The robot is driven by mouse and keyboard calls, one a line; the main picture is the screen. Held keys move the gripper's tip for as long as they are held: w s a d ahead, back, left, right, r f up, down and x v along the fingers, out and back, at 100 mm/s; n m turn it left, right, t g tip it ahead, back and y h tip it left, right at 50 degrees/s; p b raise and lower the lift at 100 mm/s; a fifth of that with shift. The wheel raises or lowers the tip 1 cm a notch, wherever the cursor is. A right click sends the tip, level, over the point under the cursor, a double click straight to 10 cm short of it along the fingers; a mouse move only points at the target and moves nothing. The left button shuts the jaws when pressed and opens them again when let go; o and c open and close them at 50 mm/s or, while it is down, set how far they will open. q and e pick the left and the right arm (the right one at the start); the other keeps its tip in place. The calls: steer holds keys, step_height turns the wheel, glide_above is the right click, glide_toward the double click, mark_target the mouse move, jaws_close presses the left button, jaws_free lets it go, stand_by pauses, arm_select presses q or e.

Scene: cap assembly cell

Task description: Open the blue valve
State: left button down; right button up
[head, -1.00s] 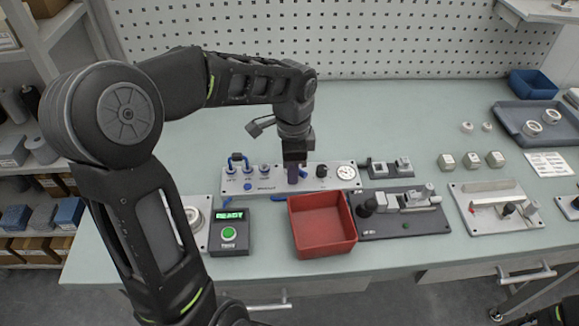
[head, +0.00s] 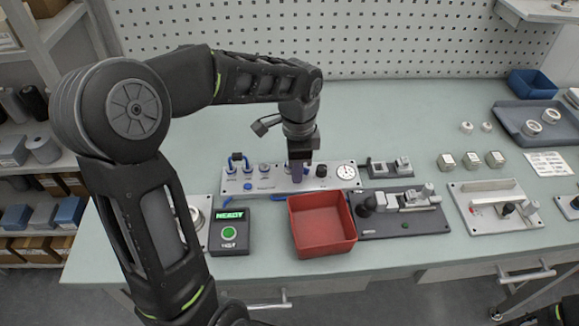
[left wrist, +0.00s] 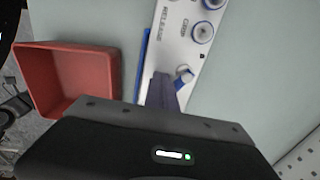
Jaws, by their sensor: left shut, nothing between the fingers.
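A light grey panel (head: 277,184) with ports, knobs and a gauge lies on the bench. My left gripper (head: 300,178) points down over the middle of this panel, its fingers shut with nothing between them. In the left wrist view the fingers (left wrist: 163,92) reach down close to a small blue-and-white part (left wrist: 185,75) on the panel, which looks like the blue valve. I cannot tell whether they touch it. In the head view my gripper hides this part.
A red bin (head: 322,226) stands in front of the panel, with a READY box (head: 231,232) to its left. A dark fixture (head: 402,215) is to the right of the bin. A gauge (head: 346,172) is at the panel's right end. The bench behind the panel is clear.

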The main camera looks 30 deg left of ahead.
arm_select(q)
steer(key=shift+w, duration=0.15)
steer(key=shift+w+d, duration=0.15)
steer(key=shift+w, duration=0.3)
steer(key=shift+w+d+p, duration=0.1)
steer(key=shift+w+p, duration=0.2)
steer(key=shift+w, duration=0.1)
steer(key=shift+s+d, duration=0.1)
steer(key=shift+d, duration=0.1)
stand_by(0.4)
steer(key=shift+r, duration=0.1)
step_height(320, 180, up, 7)
steer(key=p, duration=0.5)
steer(key=shift+p, duration=0.35)
